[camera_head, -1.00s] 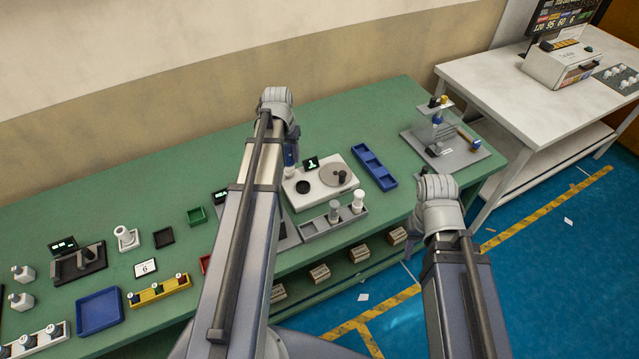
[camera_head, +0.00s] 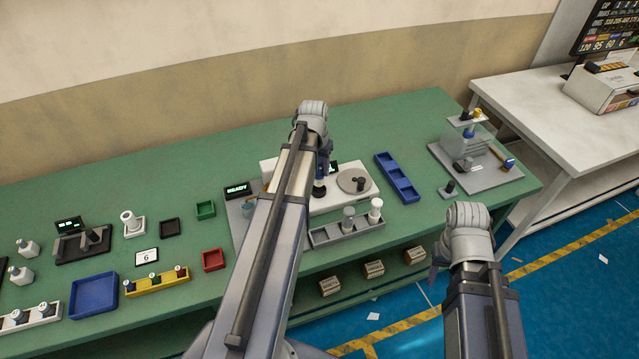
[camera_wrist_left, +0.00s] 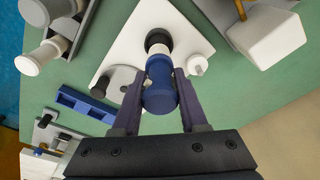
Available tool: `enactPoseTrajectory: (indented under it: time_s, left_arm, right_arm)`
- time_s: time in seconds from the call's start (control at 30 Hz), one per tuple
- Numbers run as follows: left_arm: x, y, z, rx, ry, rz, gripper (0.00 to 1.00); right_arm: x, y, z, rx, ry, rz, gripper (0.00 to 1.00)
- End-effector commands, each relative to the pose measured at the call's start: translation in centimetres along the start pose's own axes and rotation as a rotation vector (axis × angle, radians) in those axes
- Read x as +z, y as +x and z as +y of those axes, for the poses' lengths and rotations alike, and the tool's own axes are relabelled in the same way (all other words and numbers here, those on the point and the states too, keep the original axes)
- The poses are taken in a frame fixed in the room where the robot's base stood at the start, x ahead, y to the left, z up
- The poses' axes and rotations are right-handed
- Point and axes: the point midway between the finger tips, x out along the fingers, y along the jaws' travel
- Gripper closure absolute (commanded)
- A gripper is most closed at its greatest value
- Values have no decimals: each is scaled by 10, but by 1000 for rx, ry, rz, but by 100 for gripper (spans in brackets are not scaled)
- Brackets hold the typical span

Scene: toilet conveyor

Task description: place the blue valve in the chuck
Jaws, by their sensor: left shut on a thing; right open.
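The blue valve (camera_wrist_left: 160,85) is between the two fingers of my left gripper (camera_wrist_left: 158,90) in the left wrist view. Its white collar points at a black round chuck (camera_wrist_left: 157,38) on the white machine (camera_wrist_left: 180,22). The valve lines up with the chuck there, but I cannot tell whether it is inside or just above it. In the head view my left gripper (camera_head: 321,170) is over the chuck (camera_head: 319,190), and the arm hides part of the machine. My right gripper (camera_head: 438,262) is open, in front of the table at the right, mostly hidden by its wrist.
A grey dark turntable (camera_head: 354,181) is on the machine. A grey rack (camera_head: 325,236) with white-capped parts stands in front, and a blue tray (camera_head: 397,178) to the right. Further right is a grey fixture (camera_head: 480,175). The green table (camera_head: 400,125) is clear behind.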

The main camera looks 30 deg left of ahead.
Motion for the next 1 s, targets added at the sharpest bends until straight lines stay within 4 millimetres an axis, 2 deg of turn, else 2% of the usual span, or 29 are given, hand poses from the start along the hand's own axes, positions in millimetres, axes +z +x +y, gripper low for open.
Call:
enactPoseTrajectory:
  time_s: [0.23, 0.53, 0.97, 1.0]
  left_arm:
    - [1, 7, 0, 0, 0, 0, 100]
    - [6, 39, 0, 0, 0, 0, 100]
    - [6, 42, 0, 0, 0, 0, 100]
    - [6, 41, 0, 0, 0, 0, 54]
  right_arm:
    - [0, 7, -1, 0, 1, 0, 50]
    - [-2, 40, -4, 0, 1, 0, 50]
    - [-2, 43, -4, 0, 1, 0, 50]
    - [-2, 41, -4, 0, 1, 0, 50]
